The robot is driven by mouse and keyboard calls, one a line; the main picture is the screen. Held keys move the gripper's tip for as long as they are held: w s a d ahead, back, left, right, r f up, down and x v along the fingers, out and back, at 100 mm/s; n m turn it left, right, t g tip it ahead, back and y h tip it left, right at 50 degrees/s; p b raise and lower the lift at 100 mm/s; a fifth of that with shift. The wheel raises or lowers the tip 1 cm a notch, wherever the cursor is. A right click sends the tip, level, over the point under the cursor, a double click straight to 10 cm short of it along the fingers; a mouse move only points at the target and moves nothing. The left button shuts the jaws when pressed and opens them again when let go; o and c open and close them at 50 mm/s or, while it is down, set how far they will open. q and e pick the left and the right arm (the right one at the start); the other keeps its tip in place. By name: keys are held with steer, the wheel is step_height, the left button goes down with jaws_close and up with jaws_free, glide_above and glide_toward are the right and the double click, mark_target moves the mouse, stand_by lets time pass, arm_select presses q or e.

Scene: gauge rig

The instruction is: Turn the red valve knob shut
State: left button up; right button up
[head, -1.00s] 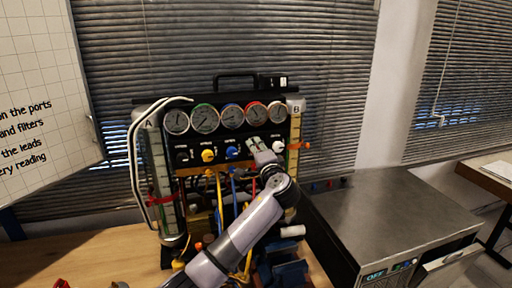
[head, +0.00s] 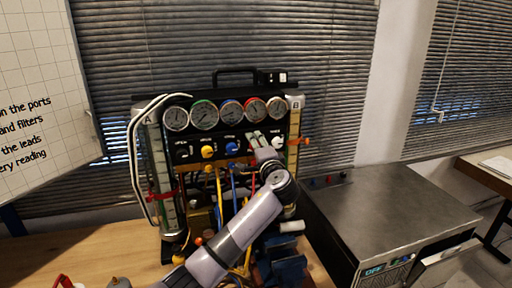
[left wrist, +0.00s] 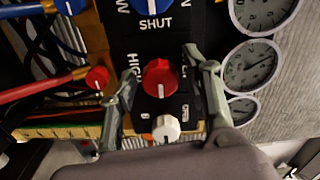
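The red valve knob (left wrist: 160,78) sits on the black panel in the left wrist view. Its white pointer line points down in that picture, towards a white knob. My left gripper (left wrist: 159,66) is open, with one finger on each side of the red knob. I see a gap on both sides, so the fingers look apart from it. In the head view my left gripper (head: 263,140) is at the right part of the panel and hides the red knob. My right gripper is in neither view.
A white knob (left wrist: 167,128) is close beside the red one, between the fingers. A blue knob (head: 231,148) and a yellow knob (head: 208,152) lie to the left. Gauges (head: 231,111) run above. Hoses and cables hang below. A metal-topped unit (head: 400,215) stands right.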

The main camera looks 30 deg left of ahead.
arm_select(q)
steer(key=shift+s, duration=0.1)
steer(key=v, duration=1.2)
steer(key=shift+f, duration=0.1)
